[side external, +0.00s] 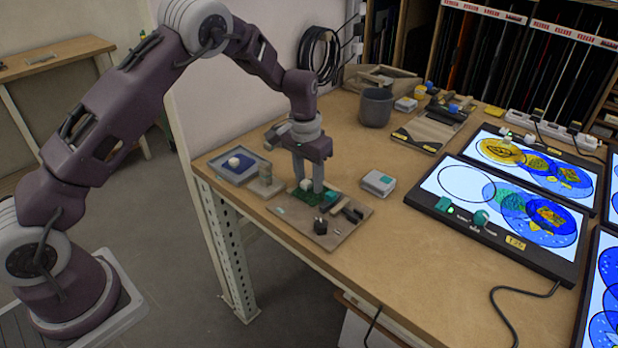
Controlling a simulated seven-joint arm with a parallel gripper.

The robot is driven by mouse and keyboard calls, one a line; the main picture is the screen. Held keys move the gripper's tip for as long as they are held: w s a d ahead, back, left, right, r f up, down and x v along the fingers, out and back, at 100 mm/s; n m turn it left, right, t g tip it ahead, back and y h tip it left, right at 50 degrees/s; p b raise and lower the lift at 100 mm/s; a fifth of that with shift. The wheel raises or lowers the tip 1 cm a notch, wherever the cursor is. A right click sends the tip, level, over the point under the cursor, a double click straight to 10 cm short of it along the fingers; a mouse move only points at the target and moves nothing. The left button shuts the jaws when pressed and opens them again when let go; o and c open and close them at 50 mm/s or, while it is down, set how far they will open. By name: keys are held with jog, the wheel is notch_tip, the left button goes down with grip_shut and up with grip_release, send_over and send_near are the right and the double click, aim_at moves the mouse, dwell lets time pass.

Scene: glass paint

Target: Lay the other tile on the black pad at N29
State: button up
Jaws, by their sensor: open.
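My gripper (308,184) points straight down over a small tan board (340,232) at the table's left front. Its fingers are open and reach down close to a dark green flat piece (299,197) on the board. A small pale block (306,184) shows at the fingertips; I cannot tell whether they touch it. The green piece may be a tile, but it is too small and partly covered to be sure. A black pad and the mark N29 cannot be made out. A lit panel (425,188) with coloured discs bears a small yellow tag (516,242), too blurred to read.
Left of the board are a grey tray (226,175) with a blue pad and a small tan block (265,173). A dark knobbed item (320,226) stands on the board. A grey-white box (378,183) and a dark bucket (376,107) stand beyond. The table's front middle is clear.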

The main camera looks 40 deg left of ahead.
aim_at(306, 183)
notch_tip(306, 183, up, 12)
jog(key=shift+s, duration=0.45)
jog(key=s+d+r+t, duration=0.2)
jog(key=s+r+t, duration=0.1)
jog(key=s+r, duration=1.4)
jog(key=s+f+t, duration=0.1)
jog(key=s+f, duration=0.1)
jog(key=s, duration=0.6)
jog(key=s+d+f, duration=0.1)
jog(key=s+f, duration=0.2)
jog(key=s, duration=0.6)
jog(key=shift+s+f+t, duration=0.15)
jog(key=shift+f+t, duration=0.05)
jog(key=shift+t, duration=0.2)
